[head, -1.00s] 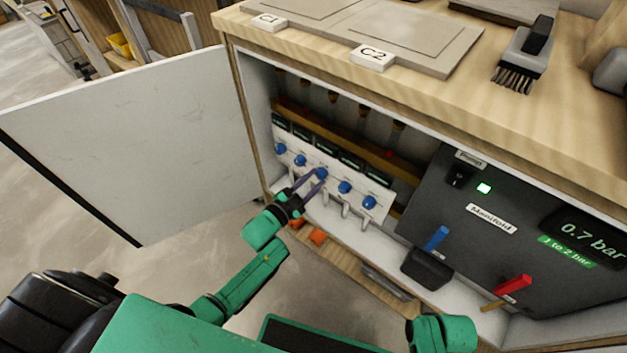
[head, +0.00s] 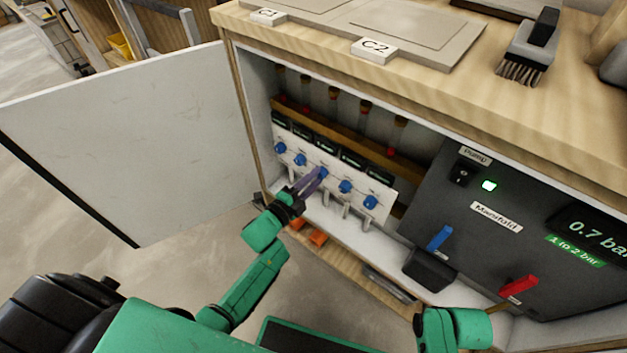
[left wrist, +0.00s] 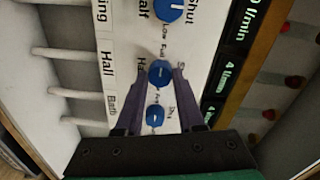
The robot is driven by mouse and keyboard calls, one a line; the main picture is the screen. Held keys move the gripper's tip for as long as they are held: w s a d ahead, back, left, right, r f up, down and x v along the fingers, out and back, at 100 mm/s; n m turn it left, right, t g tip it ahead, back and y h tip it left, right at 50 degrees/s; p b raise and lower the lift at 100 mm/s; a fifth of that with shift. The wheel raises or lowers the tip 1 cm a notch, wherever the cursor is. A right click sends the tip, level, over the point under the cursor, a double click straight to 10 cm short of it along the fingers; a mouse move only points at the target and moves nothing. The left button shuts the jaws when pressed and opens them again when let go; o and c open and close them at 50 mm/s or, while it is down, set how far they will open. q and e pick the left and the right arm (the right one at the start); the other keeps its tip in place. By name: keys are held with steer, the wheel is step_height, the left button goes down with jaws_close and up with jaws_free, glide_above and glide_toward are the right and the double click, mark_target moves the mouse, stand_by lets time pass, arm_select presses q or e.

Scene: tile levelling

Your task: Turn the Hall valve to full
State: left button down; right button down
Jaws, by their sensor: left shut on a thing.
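The Hall valve is a blue knob (left wrist: 161,74) level with the word Hall (left wrist: 105,62) on the white valve panel, in the left wrist view. In the head view it is the middle blue knob (head: 322,173) of the row inside the open cabinet. My left gripper (left wrist: 161,70) has one finger on each side of this knob and is shut on it; in the head view my left gripper (head: 316,180) reaches in from the lower left. A small display reading a flow value sits beside each knob. The right gripper is not clearly seen.
Other blue knobs sit close on both sides, such as the Bath knob (left wrist: 156,115). The open white door (head: 130,140) stands left. The dark manifold panel (head: 480,250), with blue and red levers and a 0.7 bar display, is right. The wooden worktop (head: 440,105) overhangs the valves.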

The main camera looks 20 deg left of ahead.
arm_select(q)
steer(key=shift+f, duration=0.1)
arm_select(e)
steer(key=shift+r, duration=0.15)
arm_select(q)
steer(key=c, duration=0.5)
jaws_free()
steer(key=shift+s+a, duration=0.1)
steer(key=shift+s, duration=0.2)
steer(key=p+v, duration=0.2)
steer(key=v, duration=1.2)
arm_select(e)
step_height(320, 180, down, 6)
steer(key=s+d, duration=0.1)
steer(key=shift+s, duration=0.35)
arm_select(q)
steer(key=shift+w, duration=0.1)
arm_select(e)
steer(key=shift+d, duration=0.1)
